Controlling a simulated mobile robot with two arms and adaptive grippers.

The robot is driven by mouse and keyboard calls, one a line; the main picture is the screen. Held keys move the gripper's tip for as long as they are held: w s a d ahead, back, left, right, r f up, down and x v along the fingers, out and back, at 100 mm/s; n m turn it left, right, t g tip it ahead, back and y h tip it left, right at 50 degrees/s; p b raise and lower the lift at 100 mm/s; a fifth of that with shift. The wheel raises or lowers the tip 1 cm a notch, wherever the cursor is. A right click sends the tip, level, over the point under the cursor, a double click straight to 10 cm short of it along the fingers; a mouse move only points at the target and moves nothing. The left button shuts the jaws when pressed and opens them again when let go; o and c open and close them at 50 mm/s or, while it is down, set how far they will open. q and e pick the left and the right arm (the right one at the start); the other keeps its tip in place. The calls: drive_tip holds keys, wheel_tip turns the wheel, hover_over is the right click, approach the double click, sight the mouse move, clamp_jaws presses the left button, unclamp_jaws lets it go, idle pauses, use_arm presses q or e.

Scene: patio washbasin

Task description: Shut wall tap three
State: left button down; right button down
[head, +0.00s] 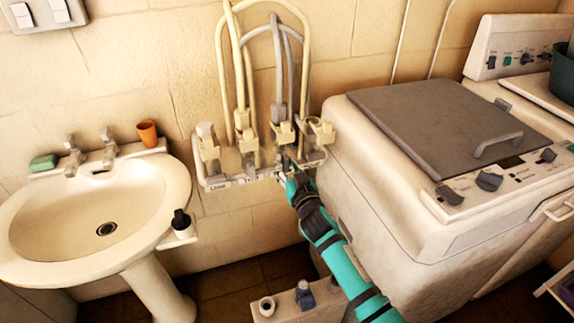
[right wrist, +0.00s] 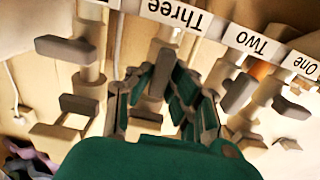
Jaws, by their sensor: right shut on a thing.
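Wall tap three is the third pale tap (head: 283,134) from the left in a row on the wall, with a grey hose rising from it. Its grey lever (right wrist: 164,70) shows in the right wrist view, below the upside-down "Three" label (right wrist: 180,13). My right gripper (head: 291,176) reaches up to it from below; in the right wrist view the fingers (right wrist: 162,92) are closed in on both sides of the lever. The fingers partly hide the lever and tap body. My left gripper is not in view.
Neighbouring levers sit close on both sides: tap two's lever (right wrist: 238,92) and another grey lever (right wrist: 65,50). The washing machine (head: 385,170) stands just right of my right arm. A washbasin (head: 95,215) is at left. Hoses (head: 222,60) loop above the taps.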

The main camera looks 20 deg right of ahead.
drive_tip(key=m+p, duration=0.1)
drive_tip(key=m, duration=0.3)
drive_tip(key=shift+d, duration=0.1)
drive_tip(key=m+p, duration=0.1)
drive_tip(key=m, duration=0.4)
drive_tip(key=shift+d+m, duration=0.1)
drive_tip(key=shift+m, duration=0.2)
drive_tip(key=m, duration=0.3)
drive_tip(key=shift+f+m+p, duration=0.15)
drive_tip(key=shift+m+p, duration=0.15)
drive_tip(key=shift+p, duration=0.1)
drive_tip(key=shift+d+f+m, duration=0.1)
drive_tip(key=shift+f+m, duration=0.05)
drive_tip(key=shift+m, duration=2.05)
